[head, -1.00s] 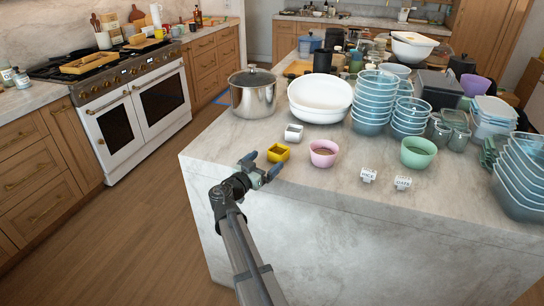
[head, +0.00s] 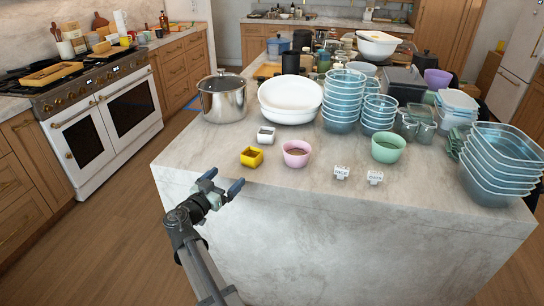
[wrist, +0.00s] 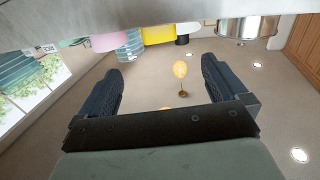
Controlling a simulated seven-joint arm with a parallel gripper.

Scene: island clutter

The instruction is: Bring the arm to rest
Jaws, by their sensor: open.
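My gripper (head: 222,182) is at the front left edge of the marble island (head: 330,225) in the head view. Its two dark blue fingers are spread apart with nothing between them. In the wrist view my gripper (wrist: 163,92) is also open, with the ceiling and a hanging lamp showing beyond the fingers. The nearest thing is a small yellow container (head: 252,157), up and to the right of the fingers and apart from them. A pink bowl (head: 296,153) stands to its right.
A white small container (head: 266,135), a green bowl (head: 388,148) and two small label signs (head: 342,172) stand on the island. A steel pot (head: 223,98), a white basin (head: 290,105) and stacked clear blue tubs (head: 342,100) crowd behind. The floor (head: 95,230) at left is free.

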